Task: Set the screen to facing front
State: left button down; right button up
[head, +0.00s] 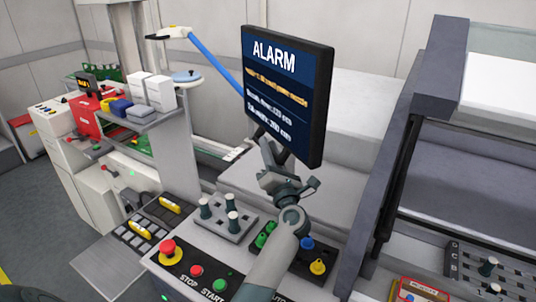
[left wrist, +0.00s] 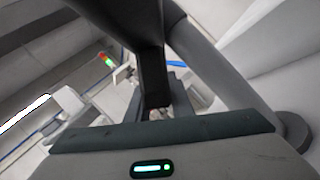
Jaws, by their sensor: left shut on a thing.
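The screen (head: 285,85) is a dark flat monitor showing "ALARM" in white, an orange line and smaller text. Its lit face is turned towards me and angled a little to the left. My left gripper (head: 272,150) is at the screen's lower edge, with its arm reaching up from the bottom. It is shut on the screen. In the left wrist view, a dark upright bar (left wrist: 151,85), likely the screen's edge, stands in front of the gripper's palm. The fingertips and the screen's mount are partly hidden. My right gripper is in neither view.
Below the screen is a control panel with a red stop button (head: 168,248), green buttons and a yellow knob (head: 318,267). A blue bar (head: 215,62) runs behind the screen. A dark frame post (head: 398,170) stands close on the right. Grey floor lies left.

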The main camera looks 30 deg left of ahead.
pick_arm(q)
jog(key=shift+d, duration=0.1)
jog(key=c, duration=1.6)
grip_release()
jog(key=shift+o, duration=0.2)
jog(key=shift+f, duration=0.15)
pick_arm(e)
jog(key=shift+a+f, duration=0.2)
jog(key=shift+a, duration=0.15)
